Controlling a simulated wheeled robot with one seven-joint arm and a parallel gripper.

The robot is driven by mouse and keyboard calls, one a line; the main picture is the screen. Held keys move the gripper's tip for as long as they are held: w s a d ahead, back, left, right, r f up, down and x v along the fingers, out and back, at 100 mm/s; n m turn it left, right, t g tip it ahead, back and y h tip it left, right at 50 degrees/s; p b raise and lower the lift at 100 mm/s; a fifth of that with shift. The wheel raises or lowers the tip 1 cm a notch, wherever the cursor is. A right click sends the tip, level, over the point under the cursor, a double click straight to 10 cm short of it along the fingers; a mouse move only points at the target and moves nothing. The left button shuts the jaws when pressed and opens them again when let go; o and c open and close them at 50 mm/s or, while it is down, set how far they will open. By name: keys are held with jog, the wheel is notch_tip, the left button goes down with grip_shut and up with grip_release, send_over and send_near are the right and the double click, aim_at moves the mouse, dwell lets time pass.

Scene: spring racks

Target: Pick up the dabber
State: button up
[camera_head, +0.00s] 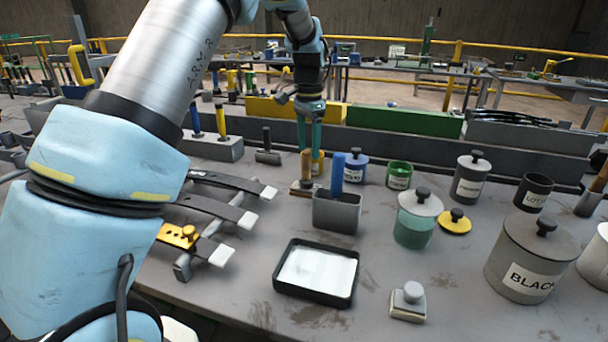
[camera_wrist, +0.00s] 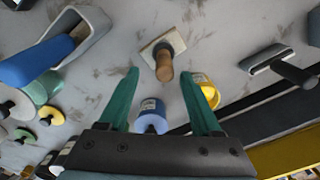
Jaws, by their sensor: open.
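The dabber (camera_head: 306,168) appears to be the piece with an upright wooden handle and a flat square base, standing on the bench behind a grey holder. In the wrist view the dabber (camera_wrist: 164,60) is ahead of my fingers, its handle end near the gap between the tips. My gripper (camera_head: 310,149) has green fingers and points down just above it. In the wrist view my gripper (camera_wrist: 159,74) is open, with a finger on each side of the handle and no contact visible.
A grey holder with a blue-handled tool (camera_head: 338,178) stands just in front. A yellow container (camera_wrist: 208,92) and a blue can (camera_head: 356,166) are close by. A black tray (camera_head: 316,295) lies nearer. A small block with a grey knob (camera_head: 408,302) sits front right.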

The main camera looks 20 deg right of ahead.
aim_at(307, 180)
jog(key=shift+w+a+f+p, duration=0.15)
jog(key=shift+f+p, duration=0.5)
jog(key=shift+f, duration=0.85)
jog(key=shift+w+d+f+p, duration=0.1)
jog(key=shift+f+p, duration=0.5)
jog(key=shift+f, duration=0.85)
jog(key=shift+c, duration=0.4)
grip_shut()
